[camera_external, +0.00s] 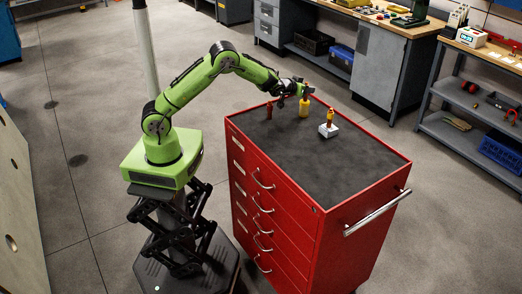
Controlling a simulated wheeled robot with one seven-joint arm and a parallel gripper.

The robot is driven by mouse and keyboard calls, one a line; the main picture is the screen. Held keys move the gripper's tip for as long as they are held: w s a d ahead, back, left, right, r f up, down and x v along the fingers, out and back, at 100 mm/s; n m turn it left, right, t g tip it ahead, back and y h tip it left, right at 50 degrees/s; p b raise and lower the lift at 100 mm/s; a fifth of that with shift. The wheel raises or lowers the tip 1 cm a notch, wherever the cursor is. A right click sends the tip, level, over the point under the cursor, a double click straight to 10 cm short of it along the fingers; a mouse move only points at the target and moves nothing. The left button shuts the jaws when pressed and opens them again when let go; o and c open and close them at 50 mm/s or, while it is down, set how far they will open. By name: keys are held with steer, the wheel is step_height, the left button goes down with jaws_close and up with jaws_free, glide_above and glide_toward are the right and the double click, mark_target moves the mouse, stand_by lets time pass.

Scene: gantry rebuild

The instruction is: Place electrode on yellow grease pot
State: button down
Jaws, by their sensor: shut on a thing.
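My gripper (305,93) is above the far part of the red cabinet's dark top, right over the yellow grease pot (304,108). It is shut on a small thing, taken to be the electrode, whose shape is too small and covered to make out. The pot stands upright on the cabinet top, with its upper end close under my gripper. I cannot tell whether the held thing touches the pot.
The red drawer cabinet (375,167) has a raised rim. A small red object (269,111) stands left of the pot. A light grey block (328,131) with a yellow and red object (330,117) on it is nearer right. The near top is clear. Workbenches stand behind.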

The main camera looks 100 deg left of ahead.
steer(key=shift+s, duration=0.1)
steer(key=c, duration=0.8)
jaws_free()
steer(key=shift+d+r, duration=0.15)
steer(key=shift+r, duration=0.1)
steer(key=b+v, duration=0.1)
steer(key=v, duration=1)
steer(key=shift+s+d, duration=0.3)
steer(key=shift+s, duration=0.05)
